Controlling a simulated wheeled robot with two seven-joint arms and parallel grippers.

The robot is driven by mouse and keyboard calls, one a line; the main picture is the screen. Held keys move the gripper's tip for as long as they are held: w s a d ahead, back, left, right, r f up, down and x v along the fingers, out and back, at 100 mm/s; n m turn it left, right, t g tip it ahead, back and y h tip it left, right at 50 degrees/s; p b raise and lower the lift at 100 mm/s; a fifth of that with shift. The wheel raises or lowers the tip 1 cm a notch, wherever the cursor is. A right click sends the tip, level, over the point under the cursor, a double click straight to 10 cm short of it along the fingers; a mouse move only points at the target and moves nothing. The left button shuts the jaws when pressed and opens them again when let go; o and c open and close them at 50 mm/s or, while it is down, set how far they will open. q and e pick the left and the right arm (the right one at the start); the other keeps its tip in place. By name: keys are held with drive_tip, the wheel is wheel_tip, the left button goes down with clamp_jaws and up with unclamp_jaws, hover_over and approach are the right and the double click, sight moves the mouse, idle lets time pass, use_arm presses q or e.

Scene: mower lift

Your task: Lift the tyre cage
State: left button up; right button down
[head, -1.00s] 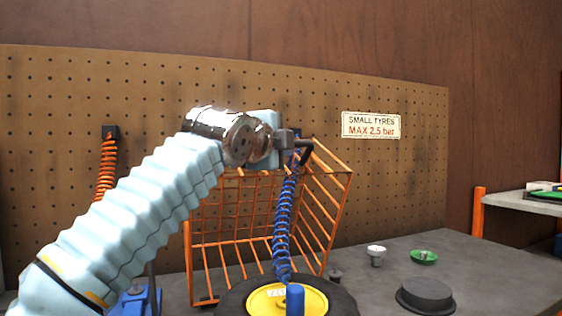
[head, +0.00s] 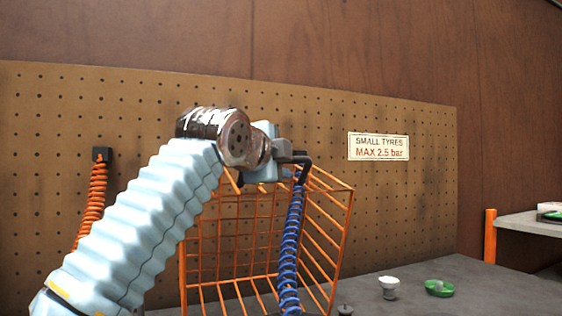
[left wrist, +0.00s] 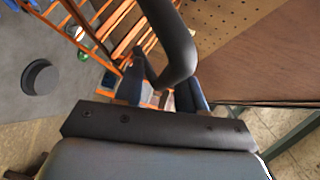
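The tyre cage (head: 345,212) is an orange wire frame on the grey bench, behind my left arm in the head view. Its right side panel slants. My left gripper (head: 297,157) is at the cage's upper edge, by a black bent hose end with a blue coiled hose (head: 289,250) hanging below. In the left wrist view the fingers of my left gripper (left wrist: 161,92) stand apart, with orange bars (left wrist: 105,30) beyond. A thick black tube (left wrist: 175,45) crosses in front and partly hides the fingers. I cannot tell whether they touch a bar. My right gripper is not in view.
A pegboard (head: 420,210) stands behind, with a "small tyres max 2.5 bar" sign (head: 378,147). An orange coiled hose (head: 93,203) hangs at left. A pale-topped small part (head: 389,287) and a green dish (head: 439,288) are on the bench. A shelf (head: 530,225) stands at right.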

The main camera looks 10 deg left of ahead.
use_arm(q)
drive_tip(key=shift+s, duration=0.1)
drive_tip(key=b+v, duration=0.2)
drive_tip(key=v, duration=1.1)
drive_tip(key=shift+s, duration=0.4)
drive_tip(key=shift+a, duration=0.1)
